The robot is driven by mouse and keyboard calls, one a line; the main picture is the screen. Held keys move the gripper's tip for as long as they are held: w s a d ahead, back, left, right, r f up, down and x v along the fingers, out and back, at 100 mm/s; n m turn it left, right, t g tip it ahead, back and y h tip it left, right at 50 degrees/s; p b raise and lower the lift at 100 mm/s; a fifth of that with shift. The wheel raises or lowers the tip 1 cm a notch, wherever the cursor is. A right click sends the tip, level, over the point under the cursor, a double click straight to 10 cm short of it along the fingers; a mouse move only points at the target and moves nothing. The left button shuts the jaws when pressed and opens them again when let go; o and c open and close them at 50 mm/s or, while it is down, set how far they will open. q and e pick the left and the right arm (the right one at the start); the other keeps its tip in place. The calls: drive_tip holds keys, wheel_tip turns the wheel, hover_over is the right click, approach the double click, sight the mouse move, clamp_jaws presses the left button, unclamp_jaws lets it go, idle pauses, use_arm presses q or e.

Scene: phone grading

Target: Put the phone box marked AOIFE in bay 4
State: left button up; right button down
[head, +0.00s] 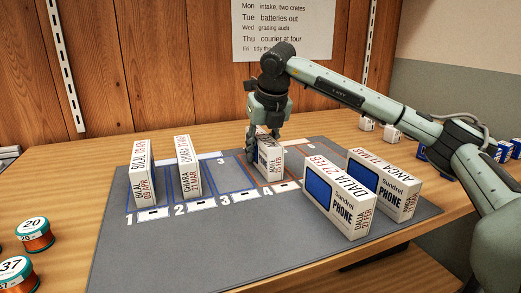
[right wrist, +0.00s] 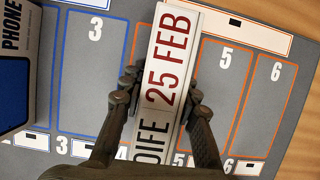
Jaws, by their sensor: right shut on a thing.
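The AOIFE phone box (head: 270,160) is white and stands upright on edge. Its spine reads 25 FEB in the right wrist view (right wrist: 165,70), with the name partly cut off behind my fingers. My right gripper (head: 264,134) is shut on it from above, one finger on each side (right wrist: 158,105). The box is over bay 4, which it largely covers, between bay 3 (right wrist: 92,75) and bay 5 (right wrist: 222,90). Its lower end is at or just above the mat; I cannot tell if it touches. My left gripper is not in view.
On the grey mat (head: 190,245), the BILAL box (head: 142,172) stands in bay 1 and the CHIARA box (head: 188,165) in bay 2.

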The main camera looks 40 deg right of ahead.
drive_tip(key=c, duration=1.1)
unclamp_jaws()
drive_tip(key=shift+c, duration=0.2)
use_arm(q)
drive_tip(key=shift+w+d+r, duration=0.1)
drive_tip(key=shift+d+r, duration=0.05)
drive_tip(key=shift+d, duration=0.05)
use_arm(e)
drive_tip(key=shift+r, duration=0.15)
drive_tip(key=p+v, duration=0.1)
drive_tip(key=v, duration=1)
drive_tip(key=shift+a, duration=0.1)
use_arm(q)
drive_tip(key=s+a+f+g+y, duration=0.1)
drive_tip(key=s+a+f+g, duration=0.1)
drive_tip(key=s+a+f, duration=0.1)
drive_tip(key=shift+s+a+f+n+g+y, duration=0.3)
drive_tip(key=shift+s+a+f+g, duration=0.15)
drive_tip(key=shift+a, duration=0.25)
use_arm(e)
drive_tip(key=shift+s+r, duration=0.3)
drive_tip(key=shift+r, duration=0.1)
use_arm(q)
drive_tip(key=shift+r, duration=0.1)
